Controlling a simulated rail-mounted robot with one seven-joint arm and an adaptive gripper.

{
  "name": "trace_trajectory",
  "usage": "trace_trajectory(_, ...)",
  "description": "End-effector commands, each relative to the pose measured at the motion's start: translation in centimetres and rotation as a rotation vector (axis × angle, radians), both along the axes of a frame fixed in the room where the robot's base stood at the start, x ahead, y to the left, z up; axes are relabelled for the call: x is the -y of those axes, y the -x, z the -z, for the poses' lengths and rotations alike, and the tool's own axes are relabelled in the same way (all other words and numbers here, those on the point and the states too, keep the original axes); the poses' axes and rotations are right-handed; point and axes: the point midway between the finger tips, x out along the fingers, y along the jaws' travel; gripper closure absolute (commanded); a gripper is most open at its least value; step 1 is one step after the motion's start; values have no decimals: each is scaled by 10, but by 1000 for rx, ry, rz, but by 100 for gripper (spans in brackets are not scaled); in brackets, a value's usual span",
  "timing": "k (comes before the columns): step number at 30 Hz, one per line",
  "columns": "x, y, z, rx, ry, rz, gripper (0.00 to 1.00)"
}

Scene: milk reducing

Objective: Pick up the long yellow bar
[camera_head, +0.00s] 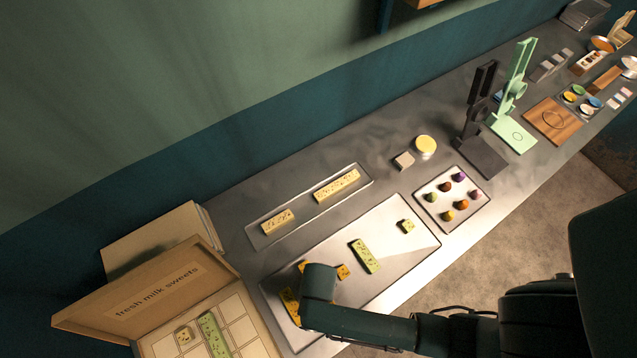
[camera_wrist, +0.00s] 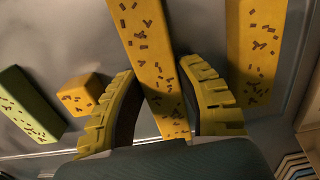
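My gripper (camera_wrist: 160,68) is open, with one yellow finger on each side of a long yellow bar (camera_wrist: 147,42) speckled with brown. Whether the fingers touch the bar or hover just above it is unclear. A second long yellow bar (camera_wrist: 255,45) lies to the right in the wrist view. In the head view, my gripper is hidden behind my dark wrist over the left part of a large tray (camera_head: 398,287). The end of one yellow bar (camera_head: 304,266) shows behind the wrist. The other yellow bar (camera_head: 289,303) lies to its left.
A small yellow piece (camera_head: 342,271), a long green bar (camera_head: 365,256) and a small green piece (camera_head: 408,226) share the tray. A narrow tray (camera_head: 302,207) with pale bars lies behind. An open sweets box (camera_head: 250,318) stands at the left.

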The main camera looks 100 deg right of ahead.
Motion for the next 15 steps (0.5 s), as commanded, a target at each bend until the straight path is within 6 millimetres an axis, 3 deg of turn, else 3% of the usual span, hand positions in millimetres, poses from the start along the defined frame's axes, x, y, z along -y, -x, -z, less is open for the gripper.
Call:
trace_trajectory(1, 0, 0, 0, 0, 0, 0, 84)
trace_trajectory(3, 0, 0, 0, 0, 0, 0, 98)
trace_trajectory(4, 0, 0, 0, 0, 0, 0, 100)
trace_trajectory(15, 0, 0, 0, 0, 0, 0, 100)
